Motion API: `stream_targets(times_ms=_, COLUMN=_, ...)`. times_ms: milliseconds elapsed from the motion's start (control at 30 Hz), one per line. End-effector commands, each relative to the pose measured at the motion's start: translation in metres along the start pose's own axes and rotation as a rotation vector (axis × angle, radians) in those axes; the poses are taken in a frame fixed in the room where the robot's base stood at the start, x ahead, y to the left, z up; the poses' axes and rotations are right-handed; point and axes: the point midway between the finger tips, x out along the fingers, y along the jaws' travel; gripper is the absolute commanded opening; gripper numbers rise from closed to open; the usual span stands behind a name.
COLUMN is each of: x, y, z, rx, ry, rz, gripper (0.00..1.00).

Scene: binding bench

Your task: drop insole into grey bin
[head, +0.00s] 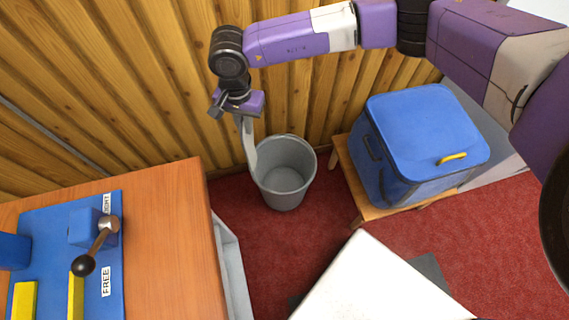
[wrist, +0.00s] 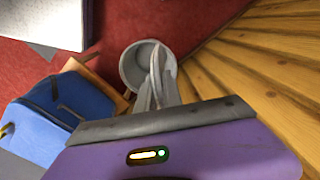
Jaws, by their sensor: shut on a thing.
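My gripper (head: 241,112) is shut on a grey insole (head: 249,148), which hangs down from the jaws. The grey bin (head: 287,196) stands open on the red carpet against the wooden wall. In the head view the insole's lower end overlaps the bin's left rim; I cannot tell its exact height above the bin. In the wrist view the insole (wrist: 157,66) hangs in front of the bin (wrist: 132,75), overlapping its right part. The bin's visible inside looks empty; part of it is hidden by the insole in the wrist view.
A blue lidded box (head: 425,130) sits on a wooden stand (head: 344,170) right of the bin. A wooden bench (head: 165,235) with a blue lever fixture (head: 90,227) is at left. A white surface (head: 375,285) is in front. Red carpet lies between them.

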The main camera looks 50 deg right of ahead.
Motion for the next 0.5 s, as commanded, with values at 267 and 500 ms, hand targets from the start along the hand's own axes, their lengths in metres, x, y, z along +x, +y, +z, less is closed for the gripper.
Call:
stream_targets(times_ms=267, x=0.073, y=0.018, z=-0.038, rx=0.553, ry=0.001, rz=-0.001, gripper=0.00)
stream_targets(times_ms=500, x=0.125, y=0.038, z=-0.068, rx=1.030, ry=0.002, rz=0.002, gripper=0.00)
